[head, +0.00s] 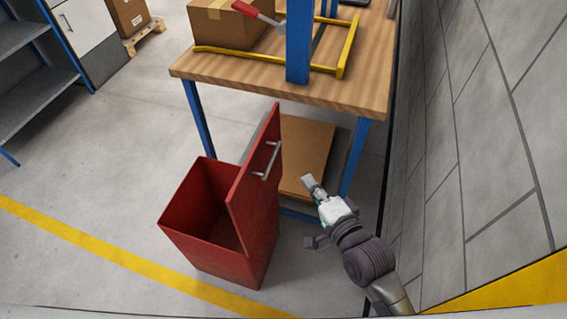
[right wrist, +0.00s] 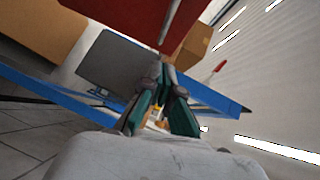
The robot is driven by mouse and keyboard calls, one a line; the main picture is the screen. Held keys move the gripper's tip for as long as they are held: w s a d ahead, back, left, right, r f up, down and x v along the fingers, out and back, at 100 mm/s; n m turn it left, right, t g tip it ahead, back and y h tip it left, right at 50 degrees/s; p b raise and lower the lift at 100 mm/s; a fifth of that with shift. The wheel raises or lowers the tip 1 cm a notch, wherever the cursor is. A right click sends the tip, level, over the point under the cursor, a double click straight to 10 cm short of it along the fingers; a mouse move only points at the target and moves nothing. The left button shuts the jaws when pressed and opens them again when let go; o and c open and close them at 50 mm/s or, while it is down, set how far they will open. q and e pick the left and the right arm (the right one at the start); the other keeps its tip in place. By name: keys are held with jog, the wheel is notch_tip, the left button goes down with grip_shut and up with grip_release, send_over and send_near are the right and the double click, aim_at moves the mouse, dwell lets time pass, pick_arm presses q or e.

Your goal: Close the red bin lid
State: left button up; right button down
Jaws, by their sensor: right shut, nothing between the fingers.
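The red bin (head: 205,215) stands on the floor in front of the workbench, and its inside shows from above. Its red lid (head: 255,190) stands upright, hinged open on the bin's right side, with a grey bar handle (head: 268,160) on the face towards my right gripper. My right gripper (head: 308,182) is shut and empty, to the right of the lid and apart from it. In the right wrist view the closed fingers (right wrist: 160,75) show just below the red lid (right wrist: 130,12) and part of its handle (right wrist: 170,22). My left gripper is not in view.
A wooden workbench (head: 350,90) with blue legs stands behind the bin, holding a cardboard box (head: 225,22) and a yellow frame (head: 348,50). A cardboard box (head: 305,150) sits beneath it. A grey wall (head: 470,150) closes the right side. Floor left of the bin is clear.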

jog(key=w+a+f, duration=0.1)
jog(key=w+a, duration=0.5)
jog(key=shift+w+a+f+p, duration=0.15)
jog(key=shift+w+f+p, duration=0.15)
jog(key=shift+f, duration=0.1)
